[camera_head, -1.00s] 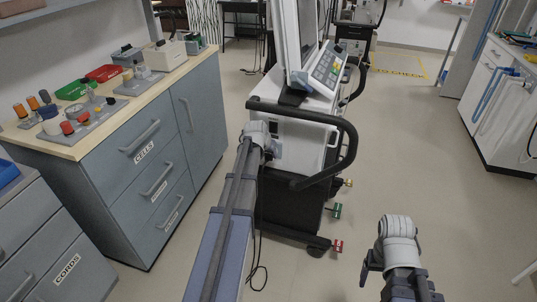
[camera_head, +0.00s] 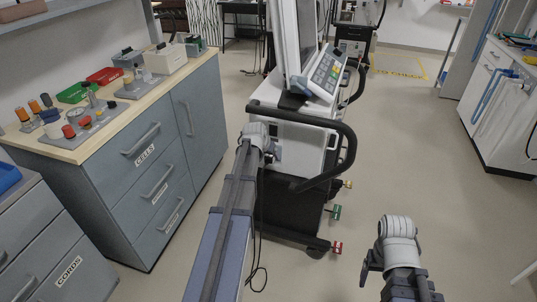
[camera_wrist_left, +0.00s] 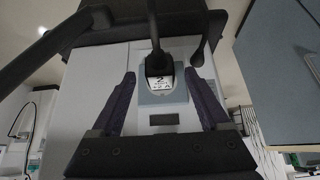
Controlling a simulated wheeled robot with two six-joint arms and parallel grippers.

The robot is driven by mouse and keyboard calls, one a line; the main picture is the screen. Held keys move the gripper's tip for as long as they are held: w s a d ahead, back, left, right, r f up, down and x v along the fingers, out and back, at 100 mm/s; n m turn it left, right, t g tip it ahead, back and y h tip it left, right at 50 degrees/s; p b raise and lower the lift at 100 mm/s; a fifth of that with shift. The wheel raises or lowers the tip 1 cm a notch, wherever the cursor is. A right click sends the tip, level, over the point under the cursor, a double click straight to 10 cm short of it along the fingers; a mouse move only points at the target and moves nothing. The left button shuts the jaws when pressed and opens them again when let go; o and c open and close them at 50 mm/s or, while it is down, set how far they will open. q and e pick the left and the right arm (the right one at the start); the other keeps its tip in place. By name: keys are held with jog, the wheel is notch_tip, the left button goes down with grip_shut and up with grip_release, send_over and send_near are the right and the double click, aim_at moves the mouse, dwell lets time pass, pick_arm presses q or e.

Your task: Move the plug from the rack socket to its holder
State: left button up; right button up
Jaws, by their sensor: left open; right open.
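In the left wrist view a dark plug (camera_wrist_left: 158,66) with a black cable rising from it sits at a light grey socket plate (camera_wrist_left: 163,97) on a pale housing. A white label with a 2 shows just below the plug. My left gripper (camera_wrist_left: 160,82) is open, one finger on each side of the plug, with visible gaps. In the head view my left gripper (camera_head: 268,154) is at the near side of the ventilator cart (camera_head: 297,150), partly hidden by its wrist. My right gripper (camera_head: 392,262) is low at right, away from the cart, mostly hidden by its wrist. I cannot identify the holder.
The cart's black handle (camera_head: 349,150) curves round close to my left wrist. A drawer cabinet (camera_head: 150,165) with small parts on top stands at left. A black cable (camera_head: 258,230) hangs beside my left arm. Floor (camera_head: 430,150) is clear at right.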

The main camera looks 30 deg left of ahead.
pick_arm(q)
jog(key=p+v, duration=0.4)
jog(key=v, duration=0.2)
jog(key=s+d+r+m+g+h+p, duration=0.1)
jog(key=s+d+p, duration=0.1)
jog(key=d, duration=0.5)
jog(key=s+d+r+m+g+p, duration=0.1)
jog(key=d+p, duration=0.1)
jog(key=d, duration=0.5)
jog(key=s+d+r+m+g+p, duration=0.2)
jog(key=s+d+r+p, duration=0.1)
jog(key=s+d, duration=0.7)
jog(key=s+d+r+m+g+y+p, duration=0.1)
jog(key=s+d+p, duration=0.4)
jog(key=s+d, duration=0.5)
notch_tip(320, 180, up, 2)
jog(key=shift+s+d+r+m+g, duration=0.15)
jog(key=shift+s+d+m+g, duration=0.25)
jog(key=shift+d+g, duration=0.65)
jog(key=shift+w+d, duration=0.1)
jog(key=shift+d, duration=0.05)
